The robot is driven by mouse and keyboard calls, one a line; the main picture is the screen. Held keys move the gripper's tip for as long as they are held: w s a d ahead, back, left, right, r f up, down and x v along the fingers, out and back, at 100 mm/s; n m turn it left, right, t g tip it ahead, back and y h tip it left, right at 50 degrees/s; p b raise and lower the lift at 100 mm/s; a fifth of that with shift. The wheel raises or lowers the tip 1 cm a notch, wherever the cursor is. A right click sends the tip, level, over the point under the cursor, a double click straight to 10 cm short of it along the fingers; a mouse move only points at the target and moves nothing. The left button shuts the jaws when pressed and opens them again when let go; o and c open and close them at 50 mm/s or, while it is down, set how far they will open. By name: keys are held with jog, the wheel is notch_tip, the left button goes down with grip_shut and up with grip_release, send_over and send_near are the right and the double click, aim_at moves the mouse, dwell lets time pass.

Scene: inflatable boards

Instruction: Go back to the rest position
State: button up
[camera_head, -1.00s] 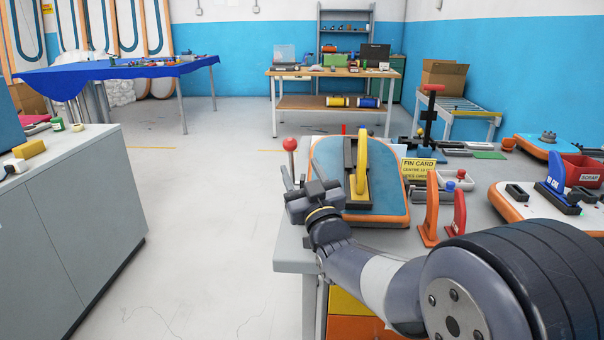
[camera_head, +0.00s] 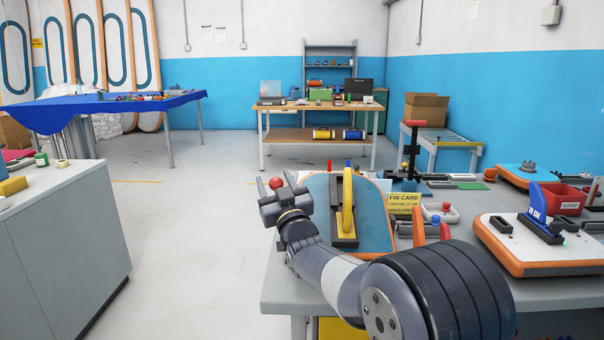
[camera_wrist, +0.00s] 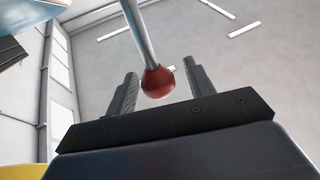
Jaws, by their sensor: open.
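My gripper (camera_head: 283,189) is raised over the left edge of the grey workbench (camera_head: 283,286), at the left side of a blue and orange board piece. In the wrist view the two fingers of my gripper (camera_wrist: 158,92) stand apart. A red ball on a metal rod (camera_wrist: 158,81) shows between or beyond them there; I cannot tell whether it touches them. In the head view the red ball (camera_head: 276,183) shows just behind the fingers.
A grey cabinet (camera_head: 65,250) is left; open floor lies between.

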jog(key=shift+x, duration=0.85)
jog(key=shift+s+f, duration=0.1)
jog(key=shift+s, duration=0.05)
jog(key=b+v, duration=0.1)
jog(key=v, duration=1)
jog(key=w+a+r+p, duration=0.2)
jog(key=w+p, duration=0.2)
jog(key=w, duration=0.2)
jog(key=w+a+r+m+g+h+p, duration=0.1)
jog(key=w+r+p, duration=0.1)
jog(key=w+p, duration=0.3)
jog(key=shift+w+a+r+g, duration=0.3)
jog(key=shift+w+a+r, duration=0.1)
jog(key=shift+w, duration=0.15)
